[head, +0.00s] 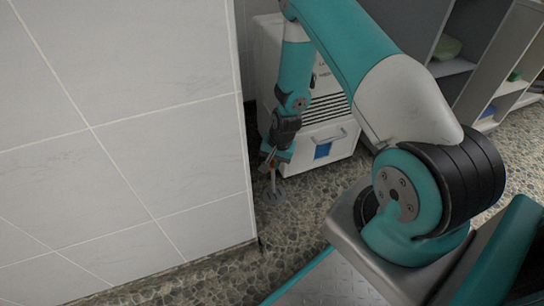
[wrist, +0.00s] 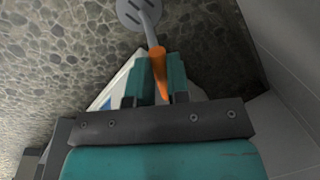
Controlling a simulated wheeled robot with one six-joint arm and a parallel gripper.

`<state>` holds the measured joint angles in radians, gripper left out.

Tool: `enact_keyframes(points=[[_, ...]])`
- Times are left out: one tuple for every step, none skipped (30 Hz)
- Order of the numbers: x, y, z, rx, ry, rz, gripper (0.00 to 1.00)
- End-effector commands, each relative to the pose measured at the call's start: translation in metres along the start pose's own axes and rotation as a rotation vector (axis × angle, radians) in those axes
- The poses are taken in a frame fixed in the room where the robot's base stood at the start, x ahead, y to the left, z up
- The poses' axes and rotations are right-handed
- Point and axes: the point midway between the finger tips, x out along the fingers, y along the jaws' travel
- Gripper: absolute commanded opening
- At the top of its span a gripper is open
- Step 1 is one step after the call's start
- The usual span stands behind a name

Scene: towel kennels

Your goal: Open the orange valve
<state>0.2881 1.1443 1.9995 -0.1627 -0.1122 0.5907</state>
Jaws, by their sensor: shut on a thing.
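My gripper (head: 274,158) hangs low beside the corner of a tiled wall. In the wrist view its two teal fingers (wrist: 157,74) are shut on the orange handle (wrist: 158,62) of a grey slotted spatula (wrist: 139,14). The slotted head sticks out beyond the fingertips. In the head view the spatula (head: 275,196) points down over the pebbled floor; I cannot tell whether it touches it. No orange valve shows in either view.
A white cabinet (head: 333,135) with a dark grille and blue patch stands behind my gripper. The tiled wall (head: 125,130) fills the left. Grey open shelves (head: 455,68) stand at the back right. Pebbled floor (head: 300,225) is clear between the wall and my base.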

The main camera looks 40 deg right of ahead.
Motion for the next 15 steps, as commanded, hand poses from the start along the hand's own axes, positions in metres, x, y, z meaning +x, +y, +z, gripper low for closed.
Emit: enact_keyframes(points=[[-0.0033,-0.0003,-0.0005,-0.024,-0.005,-0.001,0.00],[-0.0031,0.0000,-0.0006,-0.040,-0.008,-0.001,0.00],[-0.0028,0.0003,-0.0007,-0.059,-0.011,-0.001,0.00],[-0.0026,0.0004,-0.0008,-0.073,-0.014,-0.001,0.00],[-0.0026,0.0006,-0.0009,-0.085,-0.016,-0.001,0.00],[-0.0024,0.0008,-0.0009,-0.100,-0.019,-0.001,0.00],[-0.0023,0.0010,-0.0010,-0.109,-0.021,-0.001,0.00],[-0.0021,0.0011,-0.0010,-0.119,-0.022,-0.001,0.00],[-0.0019,0.0013,-0.0010,-0.128,-0.025,-0.001,0.00],[-0.0017,0.0014,-0.0010,-0.134,-0.026,-0.001,0.00],[-0.0015,0.0014,-0.0011,-0.140,-0.027,-0.001,0.00],[-0.0013,0.0015,-0.0011,-0.145,-0.028,-0.001,0.00],[-0.0012,0.0016,-0.0011,-0.148,-0.029,-0.002,0.00],[-0.0010,0.0016,-0.0011,-0.151,-0.029,-0.002,0.00],[-0.0009,0.0016,-0.0012,-0.152,-0.029,-0.002,0.00]])
